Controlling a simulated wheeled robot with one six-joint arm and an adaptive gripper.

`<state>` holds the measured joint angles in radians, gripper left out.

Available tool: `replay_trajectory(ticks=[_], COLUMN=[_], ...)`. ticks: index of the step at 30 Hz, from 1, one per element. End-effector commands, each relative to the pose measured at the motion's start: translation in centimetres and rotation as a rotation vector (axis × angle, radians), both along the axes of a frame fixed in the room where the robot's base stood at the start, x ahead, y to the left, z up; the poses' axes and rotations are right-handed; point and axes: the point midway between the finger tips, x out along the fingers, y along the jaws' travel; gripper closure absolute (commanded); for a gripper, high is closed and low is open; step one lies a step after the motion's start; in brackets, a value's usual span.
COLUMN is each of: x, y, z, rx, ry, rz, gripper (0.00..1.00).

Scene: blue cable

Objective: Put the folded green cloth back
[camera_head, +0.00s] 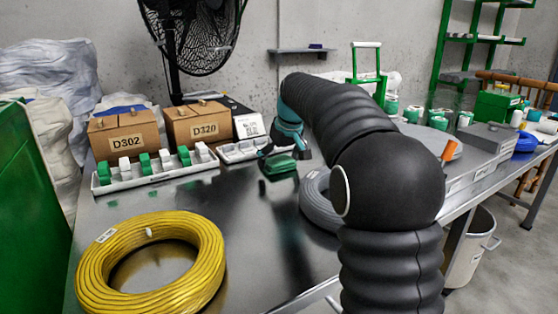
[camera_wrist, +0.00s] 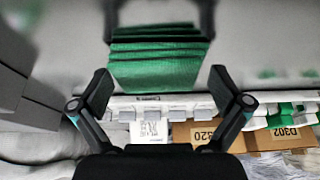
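The folded green cloth (camera_head: 278,163) lies on the steel table, just in front of the white tray. In the wrist view, the cloth (camera_wrist: 158,66) shows as a flat stack of folds ahead of my gripper. My gripper (camera_head: 283,150) is low over the table, right by the cloth. In the wrist view, the fingers of my gripper (camera_wrist: 160,92) are spread wide, with nothing clamped between them. Whether a fingertip touches the cloth I cannot tell.
A white tray (camera_head: 158,177) of green and white pieces stands before cardboard boxes D302 (camera_head: 125,139) and D320 (camera_head: 196,124). A yellow cable coil (camera_head: 205,262) lies at front left, a grey coil (camera_head: 319,207) beside my arm. The table (camera_head: 255,225) between them is clear.

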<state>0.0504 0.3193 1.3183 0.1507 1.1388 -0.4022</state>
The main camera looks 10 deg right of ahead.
Motion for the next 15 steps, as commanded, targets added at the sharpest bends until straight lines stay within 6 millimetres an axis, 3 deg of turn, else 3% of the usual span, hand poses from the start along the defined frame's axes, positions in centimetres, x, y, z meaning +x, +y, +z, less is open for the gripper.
replay_trajectory(ticks=[8, 15], x=[-0.4, -2.1], y=[-0.2, -0.8], z=[1.6, 6.0], rx=[0.000, 0.000], ry=[-0.003, -0.003], rz=[0.000, -0.002], gripper=[0.00, 0.00])
